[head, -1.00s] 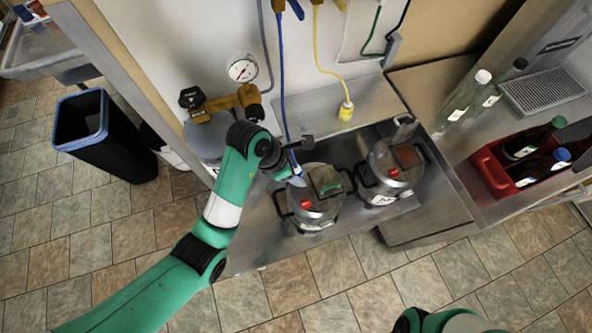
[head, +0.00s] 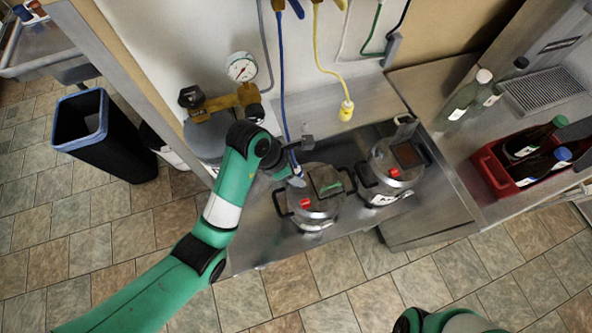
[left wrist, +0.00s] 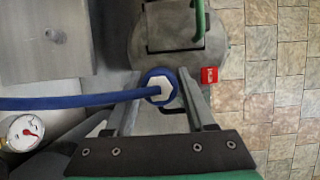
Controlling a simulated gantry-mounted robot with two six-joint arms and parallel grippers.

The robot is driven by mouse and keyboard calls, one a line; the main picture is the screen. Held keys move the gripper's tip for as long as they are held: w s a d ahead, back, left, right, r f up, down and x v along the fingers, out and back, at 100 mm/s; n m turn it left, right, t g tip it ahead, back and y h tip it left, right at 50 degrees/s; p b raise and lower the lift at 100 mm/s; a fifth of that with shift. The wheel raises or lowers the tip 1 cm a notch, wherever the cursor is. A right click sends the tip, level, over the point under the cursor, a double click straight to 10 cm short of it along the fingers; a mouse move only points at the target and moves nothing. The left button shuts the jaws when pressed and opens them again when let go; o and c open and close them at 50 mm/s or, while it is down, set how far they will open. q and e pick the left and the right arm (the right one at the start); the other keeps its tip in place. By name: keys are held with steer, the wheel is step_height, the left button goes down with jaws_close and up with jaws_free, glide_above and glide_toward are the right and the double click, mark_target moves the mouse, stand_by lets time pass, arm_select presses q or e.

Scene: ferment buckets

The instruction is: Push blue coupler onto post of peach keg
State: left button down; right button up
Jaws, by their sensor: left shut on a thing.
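The blue coupler (left wrist: 158,88), a blue ring with a white hexagonal middle, sits between the fingers of my left gripper (left wrist: 160,95) in the left wrist view. A blue hose runs left from it. In the head view my left gripper (head: 297,172) is shut on the coupler at the upper left of the left metal keg (head: 318,208). I cannot tell which keg is peach. The post is hidden under the coupler, so seating cannot be judged. My right gripper is out of view.
A gauge (head: 241,68) stands behind my left arm. A red crate (head: 497,172) with bottles is at the right. A dark bin (head: 103,135) stands on the floor at left.

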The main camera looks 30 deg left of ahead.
arm_select(q)
steer(key=shift+f+b, duration=1.5)
steer(key=shift+f, duration=0.05)
stand_by(2.2)
steer(key=shift+c, duration=0.8)
jaws_free()
steer(key=shift+o, duration=0.3)
steer(key=shift+o, duration=0.5)
steer(key=shift+r, duration=0.1)
step_height(320, 180, up, 8)
steer(key=p, duration=0.7)
steer(key=shift+f+p, duration=0.25)
steer(key=shift+p, duration=0.1)
